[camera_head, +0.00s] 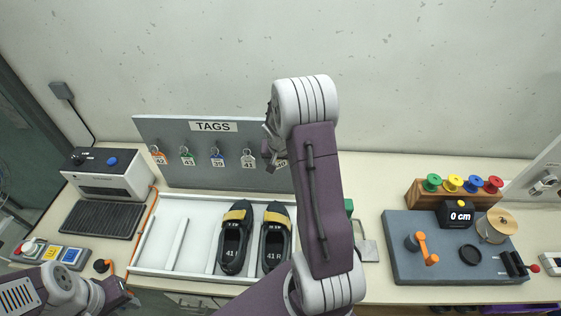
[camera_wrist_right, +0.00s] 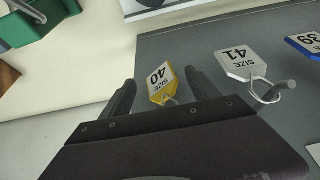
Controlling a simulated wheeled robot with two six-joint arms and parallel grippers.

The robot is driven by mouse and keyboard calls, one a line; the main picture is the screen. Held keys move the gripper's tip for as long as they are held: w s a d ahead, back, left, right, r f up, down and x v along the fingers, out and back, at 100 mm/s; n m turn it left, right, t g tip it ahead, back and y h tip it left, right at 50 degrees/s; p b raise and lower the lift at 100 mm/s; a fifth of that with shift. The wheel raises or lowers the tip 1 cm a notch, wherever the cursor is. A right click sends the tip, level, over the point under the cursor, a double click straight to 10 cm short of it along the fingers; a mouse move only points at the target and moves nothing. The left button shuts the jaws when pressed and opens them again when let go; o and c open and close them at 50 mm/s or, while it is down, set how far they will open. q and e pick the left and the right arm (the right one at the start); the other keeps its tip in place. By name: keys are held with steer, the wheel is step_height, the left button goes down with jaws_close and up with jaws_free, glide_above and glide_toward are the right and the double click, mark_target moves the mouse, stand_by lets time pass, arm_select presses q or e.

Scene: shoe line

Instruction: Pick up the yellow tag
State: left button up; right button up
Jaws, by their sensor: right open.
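The yellow tag (camera_wrist_right: 158,88), marked SIZE 40, hangs on the grey tag board (camera_head: 180,135). In the right wrist view it lies between the two fingers of my right gripper (camera_wrist_right: 160,76), with a gap on either side. In the head view my right gripper (camera_head: 271,150) is at the right part of the board and hides most of the yellow tag. My right gripper is open and holds nothing. Part of my left arm's end (camera_head: 118,294) shows at the lower left of the head view; its fingers cannot be made out.
The white size 41 tag (camera_head: 248,160) hangs just left of the gripper, with blue, green and orange tags further left. Two black shoes (camera_head: 235,240) lie in a white tray (camera_head: 160,268) below. A blue-grey station (camera_head: 405,262) with spools stands at right.

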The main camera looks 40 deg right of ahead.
steer(key=shift+s+r, duration=0.1)
steer(key=shift+s, duration=0.1)
steer(key=shift+a, duration=0.1)
steer(key=shift+c, duration=0.6)
steer(key=shift+w+a, duration=0.1)
steer(key=shift+w, duration=0.35)
jaws_close()
